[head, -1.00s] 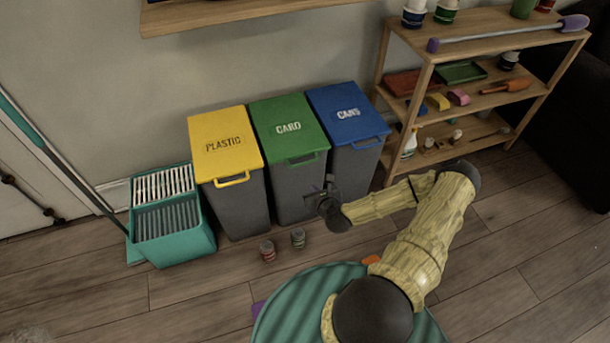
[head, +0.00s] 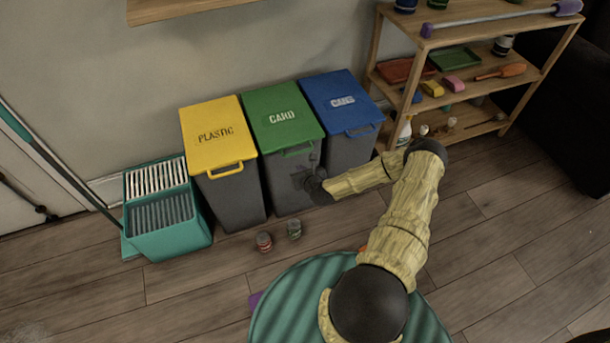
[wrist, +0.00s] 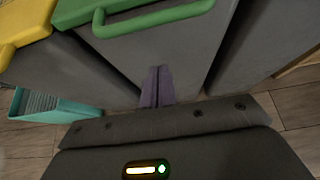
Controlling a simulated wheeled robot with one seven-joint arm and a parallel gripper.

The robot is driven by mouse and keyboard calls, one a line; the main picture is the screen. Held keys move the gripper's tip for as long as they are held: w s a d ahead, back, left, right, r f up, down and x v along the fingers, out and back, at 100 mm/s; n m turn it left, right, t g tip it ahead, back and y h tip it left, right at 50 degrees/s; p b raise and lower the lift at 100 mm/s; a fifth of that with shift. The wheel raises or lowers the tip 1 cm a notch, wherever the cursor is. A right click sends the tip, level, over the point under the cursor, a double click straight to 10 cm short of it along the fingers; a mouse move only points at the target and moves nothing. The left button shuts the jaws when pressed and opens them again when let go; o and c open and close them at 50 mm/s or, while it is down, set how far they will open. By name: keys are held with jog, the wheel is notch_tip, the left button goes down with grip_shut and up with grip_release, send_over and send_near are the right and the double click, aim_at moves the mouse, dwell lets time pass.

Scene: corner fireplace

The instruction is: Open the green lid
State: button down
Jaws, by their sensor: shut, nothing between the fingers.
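The green lid (head: 282,118), marked CARD, lies closed on the middle grey bin (head: 282,188), with its green handle loop at the front edge. In the wrist view the green handle (wrist: 150,20) crosses the top of the picture. My gripper (head: 302,178) is in front of that bin, below the handle. In the wrist view my gripper (wrist: 157,88) has its purple-grey fingers together and empty, apart from the handle. Whether the fingertips touch the bin front I cannot tell.
A yellow-lidded bin (head: 217,135) stands on the left and a blue-lidded bin (head: 342,103) on the right, both closed. Two small cans (head: 264,242) (head: 294,229) stand on the floor in front. A teal bucket (head: 170,225) is at left, a wooden shelf (head: 470,75) at right.

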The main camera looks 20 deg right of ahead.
jog(key=shift+w+r, duration=0.45)
jog(key=shift+r, duration=0.4)
jog(key=shift+w+r, duration=0.45)
jog(key=shift+r, duration=0.4)
jog(key=shift+r+p, duration=0.1)
jog(key=shift+p, duration=0.2)
